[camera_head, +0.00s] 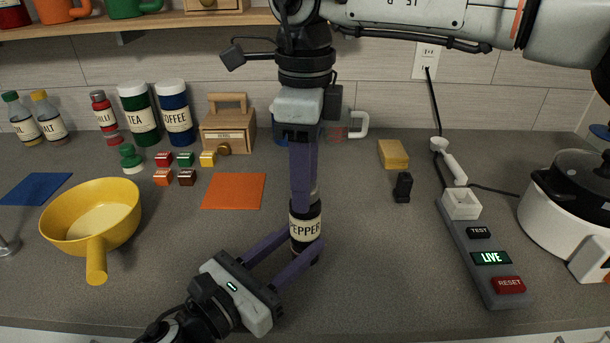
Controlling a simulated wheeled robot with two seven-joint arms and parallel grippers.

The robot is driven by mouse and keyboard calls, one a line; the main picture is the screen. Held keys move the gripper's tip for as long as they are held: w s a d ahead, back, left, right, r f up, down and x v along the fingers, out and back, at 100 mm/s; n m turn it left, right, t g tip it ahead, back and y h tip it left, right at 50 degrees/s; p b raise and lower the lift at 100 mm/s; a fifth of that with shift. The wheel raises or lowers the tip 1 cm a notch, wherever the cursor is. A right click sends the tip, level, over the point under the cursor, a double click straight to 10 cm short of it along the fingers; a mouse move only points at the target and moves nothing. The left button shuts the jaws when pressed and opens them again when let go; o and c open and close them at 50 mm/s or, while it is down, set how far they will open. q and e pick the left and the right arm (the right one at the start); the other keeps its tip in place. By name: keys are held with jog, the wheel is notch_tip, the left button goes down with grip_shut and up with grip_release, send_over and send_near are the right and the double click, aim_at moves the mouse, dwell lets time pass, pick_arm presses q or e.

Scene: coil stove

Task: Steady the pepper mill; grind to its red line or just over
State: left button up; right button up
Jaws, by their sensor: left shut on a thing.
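The pepper mill (305,226) stands upright on the grey counter, with a cream PEPPER label around its dark body. My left gripper (304,243), low in the view, is shut on the mill's lower body, one finger on each side. My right gripper (304,196) points straight down from above, its purple fingers at the mill's top. The fingers hide most of the top, and I cannot tell whether they are closed on it. I cannot see the red line.
A yellow pan (68,222) stands left, its handle toward the front. An orange mat (234,191) lies behind left of the mill. A power strip (464,243) marked LIVE and a white cooker (550,222) stand right. The counter between mill and strip is clear.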

jog(key=c, duration=0.8)
jog(key=shift+m, duration=2.3)
jog(key=o, duration=1.1)
jog(key=shift+c, duration=0.2)
jog(key=shift+r, duration=0.1)
notch_tip(320, 180, up, 12)
